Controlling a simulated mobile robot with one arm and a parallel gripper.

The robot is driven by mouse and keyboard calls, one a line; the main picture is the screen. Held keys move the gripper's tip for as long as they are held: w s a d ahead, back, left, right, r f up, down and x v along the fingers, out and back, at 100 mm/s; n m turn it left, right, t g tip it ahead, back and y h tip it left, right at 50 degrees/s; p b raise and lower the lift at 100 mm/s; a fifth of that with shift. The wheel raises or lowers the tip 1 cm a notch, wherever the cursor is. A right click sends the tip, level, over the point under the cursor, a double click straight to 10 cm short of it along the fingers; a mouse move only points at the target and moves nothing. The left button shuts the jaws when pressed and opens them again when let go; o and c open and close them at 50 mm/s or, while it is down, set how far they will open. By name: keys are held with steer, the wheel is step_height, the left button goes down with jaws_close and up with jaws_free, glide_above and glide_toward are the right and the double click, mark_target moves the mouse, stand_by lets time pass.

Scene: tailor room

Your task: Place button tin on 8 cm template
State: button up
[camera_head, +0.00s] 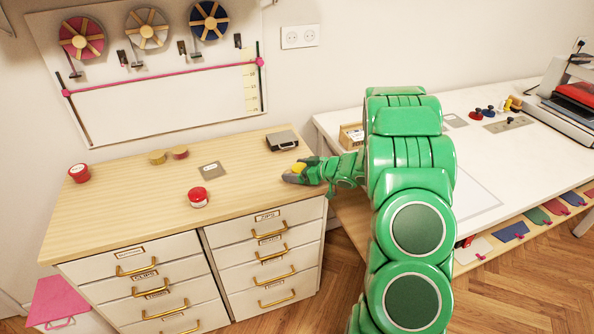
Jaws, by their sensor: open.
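My gripper (291,175) is at the cabinet's right end, right of both tins, with jaws open. A small yellow patch shows at its fingers; I cannot tell what it is.
On the white table (545,150) at right are more grey plates (455,120), small red and blue pieces, and a press. The cabinet's front left is clear.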

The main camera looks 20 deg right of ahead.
steer(key=shift+r+v, duration=0.25)
steer(key=shift+v, duration=1.7)
steer(key=shift+r+v, duration=0.25)
steer(key=shift+v, duration=1.7)
steer(key=shift+w+a, duration=0.1)
steer(key=shift+w, duration=0.15)
